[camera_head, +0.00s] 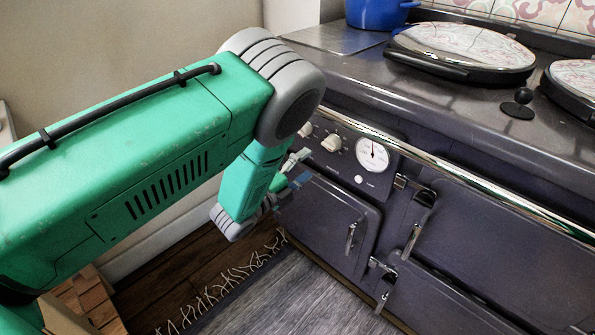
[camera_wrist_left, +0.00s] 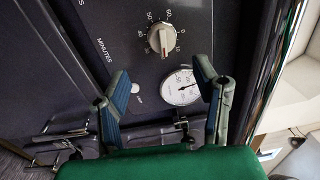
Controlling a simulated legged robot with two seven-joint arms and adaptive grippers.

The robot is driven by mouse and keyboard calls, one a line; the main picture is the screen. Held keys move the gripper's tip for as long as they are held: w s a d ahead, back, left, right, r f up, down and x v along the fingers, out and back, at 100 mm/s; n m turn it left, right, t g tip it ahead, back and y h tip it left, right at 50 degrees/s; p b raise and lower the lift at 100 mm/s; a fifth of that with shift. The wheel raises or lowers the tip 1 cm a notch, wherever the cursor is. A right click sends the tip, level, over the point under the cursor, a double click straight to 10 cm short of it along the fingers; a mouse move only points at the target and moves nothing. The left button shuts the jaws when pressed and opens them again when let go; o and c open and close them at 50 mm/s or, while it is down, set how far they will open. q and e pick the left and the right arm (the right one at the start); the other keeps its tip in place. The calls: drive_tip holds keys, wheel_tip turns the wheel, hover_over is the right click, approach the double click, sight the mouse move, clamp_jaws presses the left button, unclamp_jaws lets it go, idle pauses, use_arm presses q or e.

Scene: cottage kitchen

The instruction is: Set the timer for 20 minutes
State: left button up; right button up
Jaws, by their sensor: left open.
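The timer knob (camera_wrist_left: 161,39) is a pale dial with a red mark, on the dark panel of the range cooker. Minute numbers ring it, with 60, 50, 40 and 10 readable; the exact setting is unclear. In the head view the likely same knob (camera_head: 331,143) sits left of the round white gauge (camera_head: 372,153). My left gripper (camera_wrist_left: 163,70) is open and empty. Its two fingers point toward the panel, with the knob beyond and between their tips, apparently apart from it. In the head view this gripper (camera_head: 299,169) is partly hidden by my green arm. My right gripper is not in view.
Another knob (camera_head: 305,129) sits farther left on the panel. A white button (camera_head: 358,179) lies below the gauge. A chrome rail (camera_head: 440,165) runs along the cooker's front edge. Oven doors with latches (camera_head: 351,238) are below. A fringed rug (camera_head: 300,290) covers the floor in front.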

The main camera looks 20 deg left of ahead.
sight(329, 146)
use_arm(q)
drive_tip(key=shift+v, duration=1.45)
wheel_tip(329, 146, down, 5)
drive_tip(key=s+a+n+g+y, duration=0.1)
drive_tip(key=s+a+n+y, duration=0.1)
drive_tip(key=n, duration=0.9)
wheel_tip(329, 146, up, 6)
drive_tip(key=w+d+n+h+b, duration=0.1)
drive_tip(key=w+d+n+h, duration=0.1)
drive_tip(key=n, duration=0.5)
drive_tip(key=shift+t, duration=0.3)
drive_tip(key=b+x, duration=0.1)
drive_tip(key=x, duration=0.3)
drive_tip(key=b+x, duration=0.1)
drive_tip(key=x, duration=0.3)
drive_tip(key=b+x, duration=0.1)
drive_tip(key=x, duration=0.3)
drive_tip(key=shift+w+f, duration=0.25)
drive_tip(key=shift+w, duration=0.05)
